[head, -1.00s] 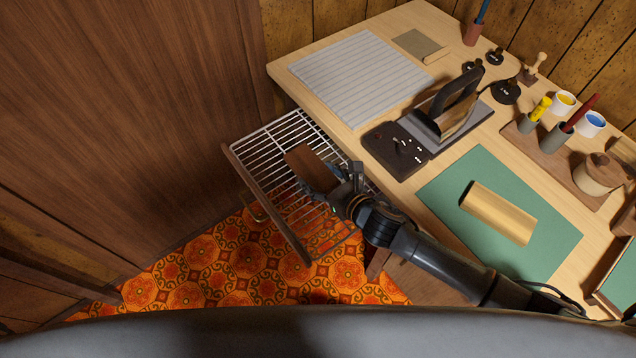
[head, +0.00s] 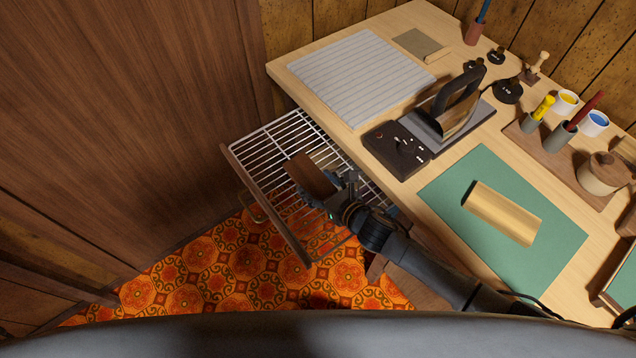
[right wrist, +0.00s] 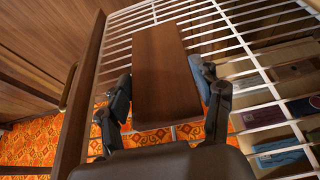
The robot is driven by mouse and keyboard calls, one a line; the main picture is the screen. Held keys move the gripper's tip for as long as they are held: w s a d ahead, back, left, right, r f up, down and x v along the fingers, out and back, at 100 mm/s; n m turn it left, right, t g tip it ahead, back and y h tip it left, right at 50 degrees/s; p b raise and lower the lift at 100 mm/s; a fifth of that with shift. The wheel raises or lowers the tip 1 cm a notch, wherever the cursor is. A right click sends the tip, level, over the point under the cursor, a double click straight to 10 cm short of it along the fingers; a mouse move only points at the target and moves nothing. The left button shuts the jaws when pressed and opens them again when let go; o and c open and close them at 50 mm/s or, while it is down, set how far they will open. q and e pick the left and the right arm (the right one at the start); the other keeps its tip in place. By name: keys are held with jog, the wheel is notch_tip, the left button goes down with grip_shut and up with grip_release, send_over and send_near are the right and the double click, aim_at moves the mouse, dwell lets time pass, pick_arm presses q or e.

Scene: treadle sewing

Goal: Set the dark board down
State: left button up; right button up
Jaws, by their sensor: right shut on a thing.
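The dark board (head: 311,174) is a small brown wooden block at the wire rack, in the head view. In the right wrist view the board (right wrist: 163,75) lies between the two fingers, with the rack bars beyond it. My right gripper (head: 334,190) is shut on the board's near end. It also shows in the right wrist view (right wrist: 165,100). The white wire rack (head: 268,146) has a brown wooden front rail and is pulled out beside the table. I cannot tell whether the board touches the bars. My left gripper is not in view.
The table (head: 300,72) holds a striped sheet (head: 350,78), a dark iron (head: 457,105), a green mat (head: 480,240) with a tan block (head: 502,213), and paint cups (head: 594,123). Several objects lie under the rack (right wrist: 283,158). Orange patterned floor (head: 230,262) shows below.

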jog(key=shift+f, duration=0.15)
jog(key=o, duration=1.2)
jog(key=shift+r, duration=0.3)
jog(key=shift+r+p, duration=0.45)
jog(key=shift+p, duration=0.1)
jog(key=v, duration=1.2)
jog(key=shift+f, duration=0.2)
